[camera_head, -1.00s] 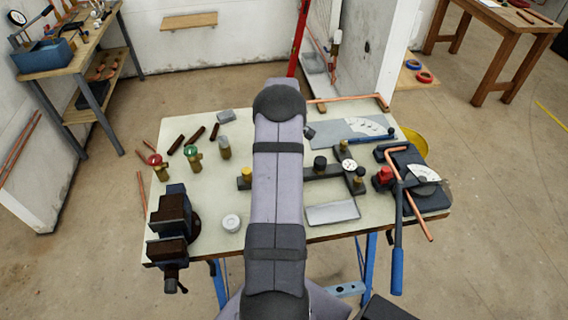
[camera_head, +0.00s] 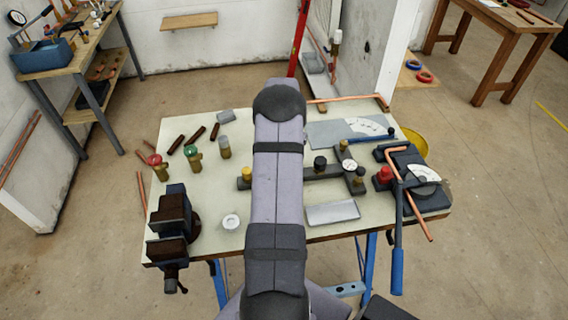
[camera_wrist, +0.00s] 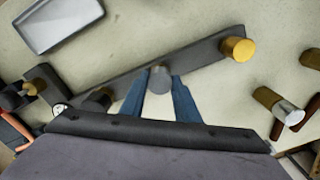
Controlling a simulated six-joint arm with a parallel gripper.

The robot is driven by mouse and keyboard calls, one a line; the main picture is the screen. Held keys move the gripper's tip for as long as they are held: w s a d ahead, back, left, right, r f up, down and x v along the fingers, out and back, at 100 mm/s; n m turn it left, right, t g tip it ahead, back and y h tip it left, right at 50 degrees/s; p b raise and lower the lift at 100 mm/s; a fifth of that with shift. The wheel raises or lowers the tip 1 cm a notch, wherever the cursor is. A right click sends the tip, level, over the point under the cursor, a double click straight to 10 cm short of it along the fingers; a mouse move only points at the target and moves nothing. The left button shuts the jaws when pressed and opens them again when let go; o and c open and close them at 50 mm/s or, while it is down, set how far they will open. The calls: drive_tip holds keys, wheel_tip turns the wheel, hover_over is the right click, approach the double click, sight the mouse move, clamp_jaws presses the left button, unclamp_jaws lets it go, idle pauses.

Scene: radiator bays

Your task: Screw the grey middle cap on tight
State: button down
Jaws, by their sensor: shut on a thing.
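The grey middle cap (camera_wrist: 160,78) shows in the wrist view between the blue fingers of my gripper (camera_wrist: 160,92), which is shut on it. It stands over the middle of the dark manifold bar (camera_wrist: 203,60); how far down it sits cannot be told. A brass end (camera_wrist: 238,49) is on the bar's right, and a dark cap (camera_wrist: 97,100) is partly hidden at its left. In the head view my arm hides the gripper and the grey cap. There the brass end (camera_head: 244,176) shows left of the arm, the black cap (camera_head: 320,162) right of it.
A metal tray (camera_head: 332,212) lies in front of the bar. A vise (camera_head: 170,235) stands at the bench's left front. Valves with red (camera_head: 155,160), green (camera_head: 192,153) and grey (camera_head: 224,143) tops stand left of my arm. A pipe bender (camera_head: 412,180) is at the right.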

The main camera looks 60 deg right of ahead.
drive_tip(key=m, duration=0.9)
drive_tip(key=c, duration=1.5)
unclamp_jaws()
drive_tip(key=shift+c, duration=0.2)
